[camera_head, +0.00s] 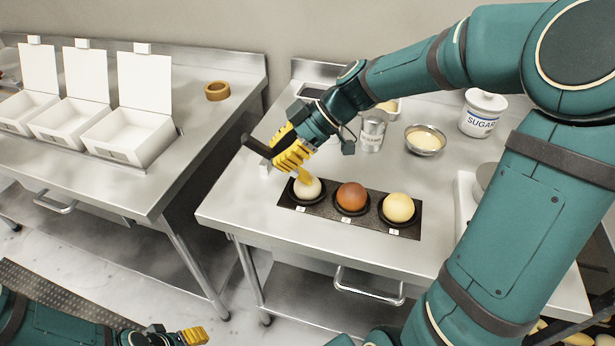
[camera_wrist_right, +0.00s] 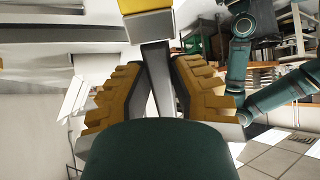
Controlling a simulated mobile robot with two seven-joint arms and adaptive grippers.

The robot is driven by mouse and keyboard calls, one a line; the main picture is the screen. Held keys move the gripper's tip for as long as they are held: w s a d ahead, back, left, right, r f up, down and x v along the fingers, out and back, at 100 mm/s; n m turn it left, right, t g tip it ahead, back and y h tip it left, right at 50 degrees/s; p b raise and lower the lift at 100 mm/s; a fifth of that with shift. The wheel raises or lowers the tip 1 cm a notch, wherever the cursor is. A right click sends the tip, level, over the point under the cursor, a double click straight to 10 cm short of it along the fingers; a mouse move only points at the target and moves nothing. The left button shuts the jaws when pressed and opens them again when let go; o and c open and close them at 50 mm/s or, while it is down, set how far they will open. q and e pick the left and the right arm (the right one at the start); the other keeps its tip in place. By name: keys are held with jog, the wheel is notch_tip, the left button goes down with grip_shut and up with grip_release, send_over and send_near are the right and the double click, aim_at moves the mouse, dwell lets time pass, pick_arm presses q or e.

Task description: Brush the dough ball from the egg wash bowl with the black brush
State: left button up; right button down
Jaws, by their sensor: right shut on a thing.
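My right gripper (camera_head: 290,150) is shut on the black brush (camera_head: 258,147), whose dark handle sticks out to the left. The handle also shows between the fingers in the right wrist view (camera_wrist_right: 157,75). The brush's yellow tip (camera_head: 305,176) points down at the pale ball (camera_head: 308,190), the leftmost of three; I cannot tell whether they touch. A brown ball (camera_head: 351,196) and a yellowish ball (camera_head: 398,207) sit beside it in a dark tray (camera_head: 325,213). A metal bowl (camera_head: 425,139) with pale yellow contents stands behind. My left gripper (camera_head: 195,336) is low at the left, its opening unclear.
A metal can (camera_head: 373,130) and a white sugar jar (camera_head: 482,113) stand behind the tray. On the left counter are white bins (camera_head: 128,138) with raised lids and a wooden ring (camera_head: 217,91). The counter's front left (camera_head: 237,212) is clear.

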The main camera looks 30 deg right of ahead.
jog(key=shift+s, duration=0.15)
jog(key=shift+w+d+f, duration=0.1)
jog(key=shift+w+d, duration=0.05)
jog(key=shift+w, duration=0.35)
jog(key=shift+w+d, duration=0.15)
jog(key=shift+w, duration=0.3)
jog(key=shift+s, duration=0.1)
jog(key=shift+s+a, duration=0.35)
jog(key=shift+s, duration=0.55)
jog(key=shift+w, duration=0.15)
jog(key=shift+w+d, duration=0.35)
jog(key=shift+w, duration=0.5)
